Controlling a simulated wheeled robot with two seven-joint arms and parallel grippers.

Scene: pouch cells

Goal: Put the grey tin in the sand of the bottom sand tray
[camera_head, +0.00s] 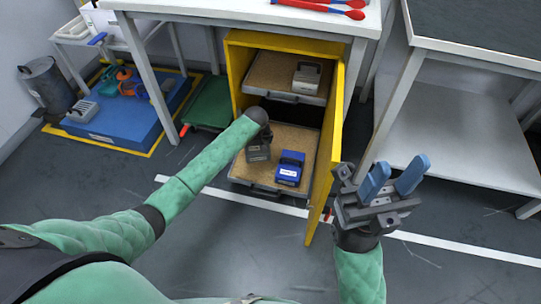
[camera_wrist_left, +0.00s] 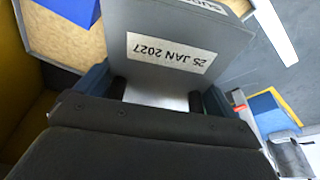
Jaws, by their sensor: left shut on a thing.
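The grey tin (camera_head: 257,154) is in my left gripper (camera_head: 261,138), over the left part of the bottom sand tray (camera_head: 302,138). I cannot tell whether it touches the sand. In the left wrist view the grey tin (camera_wrist_left: 185,28) fills the jaws and shows a white label reading "25 JAN 2027". The sand tray (camera_wrist_left: 62,42) shows at upper left there. A blue tin (camera_head: 290,168) stands in the same tray, to the right of the grey tin. My right gripper (camera_head: 393,176) is open and empty, with blue fingertips apart, outside the cabinet.
The yellow cabinet (camera_head: 236,76) stands under a white table, its door (camera_head: 326,150) open at right. The upper sand tray (camera_head: 270,73), with a pale tin (camera_head: 306,76), overhangs the back. A green trolley (camera_head: 210,103) and a blue platform (camera_head: 115,123) are at left.

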